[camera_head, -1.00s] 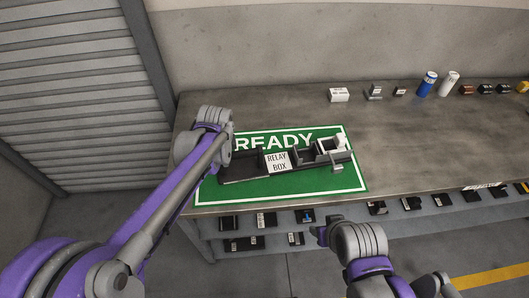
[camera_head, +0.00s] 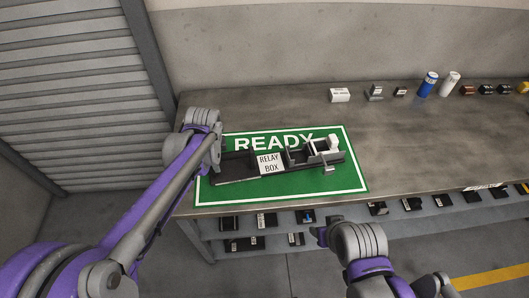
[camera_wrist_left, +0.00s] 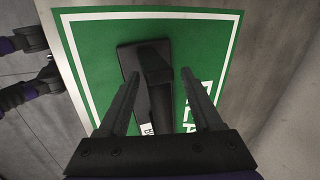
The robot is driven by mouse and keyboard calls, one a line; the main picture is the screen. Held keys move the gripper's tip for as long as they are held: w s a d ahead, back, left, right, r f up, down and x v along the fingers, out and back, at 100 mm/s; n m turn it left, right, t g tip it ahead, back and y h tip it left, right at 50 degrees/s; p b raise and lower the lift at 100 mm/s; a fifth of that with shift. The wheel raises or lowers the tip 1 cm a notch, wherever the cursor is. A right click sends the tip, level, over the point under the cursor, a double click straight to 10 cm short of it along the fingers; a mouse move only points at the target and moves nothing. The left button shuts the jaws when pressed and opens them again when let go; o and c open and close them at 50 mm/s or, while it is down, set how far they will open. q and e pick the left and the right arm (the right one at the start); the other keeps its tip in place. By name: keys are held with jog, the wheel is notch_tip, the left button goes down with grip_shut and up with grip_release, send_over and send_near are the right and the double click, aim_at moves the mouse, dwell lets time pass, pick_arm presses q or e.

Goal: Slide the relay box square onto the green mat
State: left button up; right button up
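The relay box (camera_head: 297,165) is a long dark tray with a white label and a white part near its right end. It lies on the green mat (camera_head: 325,185), within the white border as far as I see, turned slightly from the mat's front edge. The mat also shows in the left wrist view (camera_wrist_left: 100,50). My left gripper (camera_head: 217,152) is at the box's left end. In the left wrist view its fingers (camera_wrist_left: 158,90) are apart, with the dark box (camera_wrist_left: 130,58) showing between and beyond them. My right gripper (camera_head: 322,236) is in front of the bench, away from the box; its fingers are unclear.
The bench top (camera_head: 420,140) is clear right of the mat. A white box (camera_head: 340,95), a blue can (camera_head: 428,84), a white can (camera_head: 449,84) and several small parts stand along the back. A lower shelf (camera_head: 285,226) holds several dark items. A shutter is at left.

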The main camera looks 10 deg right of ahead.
pick_arm(q)
jog(key=shift+d+r, duration=0.1)
jog(key=v, duration=1.2)
jog(key=s+a+f+n, duration=0.2)
jog(key=s+n, duration=0.3)
jog(key=s, duration=0.2)
jog(key=s+a+f+n+t+p, duration=0.1)
jog(key=s+a+f+n, duration=0.2)
jog(key=s+n, duration=0.3)
jog(key=s+a+f+n+t+p, duration=0.1)
jog(key=s+a+f+n, duration=0.2)
jog(key=s+n, duration=0.2)
jog(key=s, duration=0.3)
jog(key=shift+s+n, duration=0.25)
jog(key=shift+n, duration=0.15)
